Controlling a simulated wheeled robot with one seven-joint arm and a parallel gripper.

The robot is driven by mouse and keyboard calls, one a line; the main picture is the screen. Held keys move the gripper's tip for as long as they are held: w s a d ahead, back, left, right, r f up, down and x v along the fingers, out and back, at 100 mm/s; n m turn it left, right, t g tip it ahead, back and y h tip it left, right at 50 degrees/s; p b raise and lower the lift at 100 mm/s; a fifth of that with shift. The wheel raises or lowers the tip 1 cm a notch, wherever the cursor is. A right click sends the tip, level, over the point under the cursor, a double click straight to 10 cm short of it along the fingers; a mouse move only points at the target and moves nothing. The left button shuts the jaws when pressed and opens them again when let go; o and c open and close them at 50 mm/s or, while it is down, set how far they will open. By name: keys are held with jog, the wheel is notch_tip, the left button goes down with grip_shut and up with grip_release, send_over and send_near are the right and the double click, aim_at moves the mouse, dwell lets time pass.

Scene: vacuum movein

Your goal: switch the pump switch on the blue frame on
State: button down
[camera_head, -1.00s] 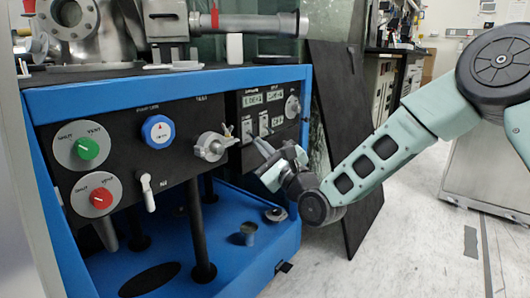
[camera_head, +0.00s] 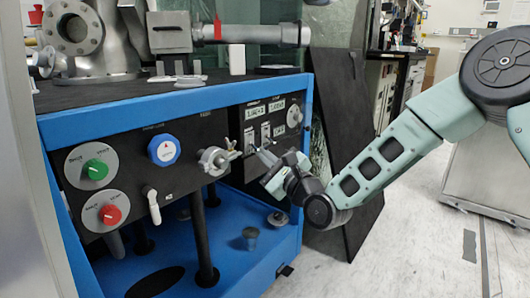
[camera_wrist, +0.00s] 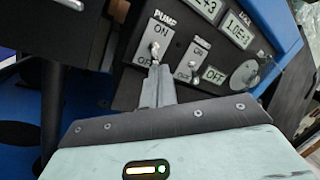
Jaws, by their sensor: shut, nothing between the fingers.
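The pump switch (camera_wrist: 154,48) is on a light grey plate marked PUMP with ON at the top, in the wrist view. Its small metal lever shows just below the ON label and seems to point up toward it; the lower plate is hidden behind the fingers. My gripper (camera_wrist: 157,72) is shut and empty, its tips right below the lever; I cannot tell whether they touch it. In the head view my gripper (camera_head: 259,152) is in front of the black panel on the blue frame (camera_head: 180,100), close below the switch plates.
A second switch (camera_wrist: 191,60) sits close right of the pump switch, beside small displays (camera_wrist: 238,29). A valve handle (camera_head: 214,159) sticks out left of my gripper. Green (camera_head: 95,169) and red (camera_head: 110,214) knobs are farther left. Open floor (camera_head: 400,240) lies to the right.

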jog(key=shift+s+d+r+g+h+p, duration=0.1)
jog(key=shift+r+g+h+p, duration=0.35)
jog(key=shift+p, duration=1.5)
jog(key=shift+r+g+p, duration=0.35)
jog(key=shift+p, duration=0.8)
jog(key=g+h+p, duration=0.1)
jog(key=p, duration=0.5)
jog(key=r+n+g+h+p, duration=0.1)
jog(key=g+h+p, duration=0.1)
jog(key=p, duration=0.4)
jog(key=shift+s+d+r+g+h, duration=0.15)
jog(key=shift+d+g+h, duration=0.05)
jog(key=shift+g+h, duration=0.1)
jog(key=shift+r, duration=0.1)
jog(key=shift+r+p, duration=0.8)
jog(key=shift+a, duration=0.1)
